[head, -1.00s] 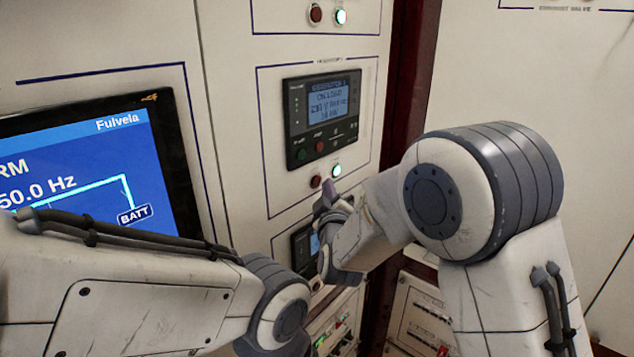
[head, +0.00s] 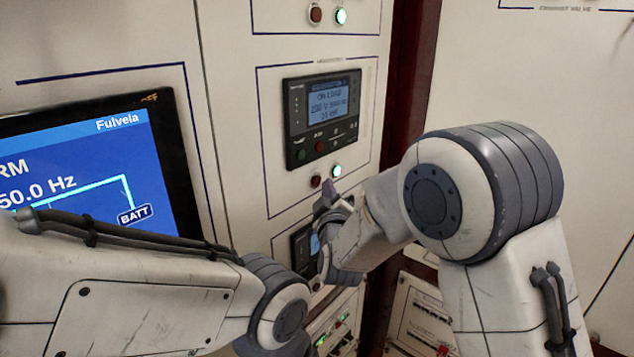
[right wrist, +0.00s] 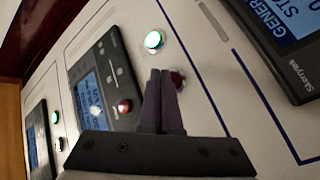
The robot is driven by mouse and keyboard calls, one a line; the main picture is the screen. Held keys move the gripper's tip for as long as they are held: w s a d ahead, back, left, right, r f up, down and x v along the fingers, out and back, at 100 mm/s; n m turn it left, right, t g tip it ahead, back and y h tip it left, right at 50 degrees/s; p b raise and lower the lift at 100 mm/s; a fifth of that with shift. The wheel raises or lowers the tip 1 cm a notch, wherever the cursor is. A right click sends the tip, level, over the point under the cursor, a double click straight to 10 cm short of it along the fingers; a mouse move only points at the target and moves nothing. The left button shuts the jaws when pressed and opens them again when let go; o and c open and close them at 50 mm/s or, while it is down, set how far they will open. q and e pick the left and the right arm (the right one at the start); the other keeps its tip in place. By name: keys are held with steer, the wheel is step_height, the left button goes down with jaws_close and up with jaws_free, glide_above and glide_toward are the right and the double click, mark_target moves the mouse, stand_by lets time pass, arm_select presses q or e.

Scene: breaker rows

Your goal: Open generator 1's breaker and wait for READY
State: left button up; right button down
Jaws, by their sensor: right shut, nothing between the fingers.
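Generator 1's controller (head: 322,118) is a dark unit on the white panel in the head view. Its screen (head: 328,105) appears to read ON LOAD. Below it are a dark red button (head: 316,181) and a lit green button (head: 337,170). My right gripper (head: 329,191) is shut and empty just below these buttons. In the right wrist view its fingers (right wrist: 165,75) overlap part of the red button (right wrist: 179,79), beside the lit green one (right wrist: 154,40). Whether they touch the red button I cannot tell. My left gripper is out of view.
Another controller (right wrist: 280,45), its screen starting GENER and STO, is at top right in the right wrist view. A blue display (head: 90,170) reading 50.0 Hz is on the left. Another red button (head: 315,15) and lit green button (head: 341,16) are above.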

steer(key=shift+w+a, duration=0.25)
steer(key=shift+a, duration=0.05)
steer(key=shift+w+a, duration=0.25)
steer(key=shift+a, duration=0.1)
stand_by(0.8)
steer(key=shift+s+d+b, duration=0.1)
steer(key=shift+d+b, duration=0.05)
steer(key=shift+b, duration=0.15)
steer(key=shift+s+d+b, duration=0.3)
steer(key=shift+s+d, duration=0.1)
steer(key=shift+d, duration=0.1)
steer(key=s+d+b, duration=0.1)
steer(key=d, duration=0.1)
steer(key=s+d, duration=0.2)
steer(key=shift+b, duration=0.4)
